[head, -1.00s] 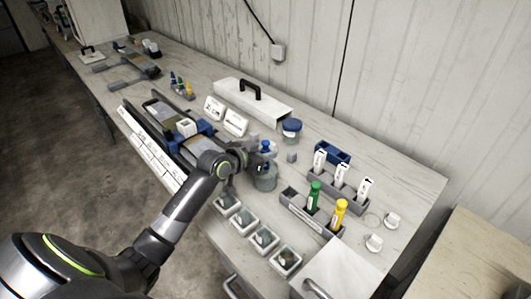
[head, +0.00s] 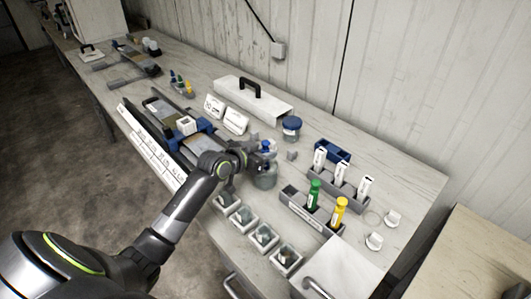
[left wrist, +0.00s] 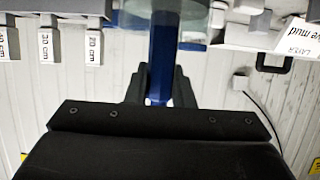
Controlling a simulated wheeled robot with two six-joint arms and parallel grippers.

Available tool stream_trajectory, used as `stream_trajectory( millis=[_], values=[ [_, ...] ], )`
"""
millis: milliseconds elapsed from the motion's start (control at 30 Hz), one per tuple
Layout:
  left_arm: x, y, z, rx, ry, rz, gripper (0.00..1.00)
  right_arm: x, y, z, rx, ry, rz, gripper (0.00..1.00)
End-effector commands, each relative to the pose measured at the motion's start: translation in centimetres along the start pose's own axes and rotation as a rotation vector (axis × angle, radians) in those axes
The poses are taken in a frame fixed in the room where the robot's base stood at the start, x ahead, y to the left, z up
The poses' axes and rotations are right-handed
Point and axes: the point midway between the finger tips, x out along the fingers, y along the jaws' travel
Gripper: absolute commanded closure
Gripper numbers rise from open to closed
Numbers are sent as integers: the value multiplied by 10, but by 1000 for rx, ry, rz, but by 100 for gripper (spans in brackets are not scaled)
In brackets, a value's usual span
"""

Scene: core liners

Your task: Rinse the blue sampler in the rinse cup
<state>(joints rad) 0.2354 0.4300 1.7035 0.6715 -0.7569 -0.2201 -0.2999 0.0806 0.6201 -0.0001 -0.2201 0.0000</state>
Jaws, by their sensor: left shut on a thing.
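The blue sampler (left wrist: 163,55) stands between the two fingers of my left gripper (left wrist: 158,88) in the left wrist view, and the fingers are shut on it. In the head view its blue top (head: 267,145) shows beside my left gripper (head: 258,158), right above the rinse cup (head: 265,178), a grey translucent cup on the bench. The sampler's lower end is hidden, so I cannot tell how deep it is in the cup. My right gripper is out of view.
A rack (head: 305,210) with a green and a yellow sampler stands to the right of the cup. Several small square trays (head: 263,238) line the front edge. A blue-lidded jar (head: 291,128) and a white box (head: 252,103) with a black handle stand behind.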

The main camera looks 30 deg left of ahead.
Motion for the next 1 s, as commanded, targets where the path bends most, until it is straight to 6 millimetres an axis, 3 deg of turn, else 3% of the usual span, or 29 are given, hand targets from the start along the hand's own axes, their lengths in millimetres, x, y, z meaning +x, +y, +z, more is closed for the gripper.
stream_trajectory(
  millis=[100,433,1000],
  values=[
    [-3,0,-8,0,1,0,100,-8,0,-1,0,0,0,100],
    [-3,0,-7,0,1,0,100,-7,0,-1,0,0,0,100],
    [2,0,6,0,1,0,100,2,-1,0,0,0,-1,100]
  ],
)
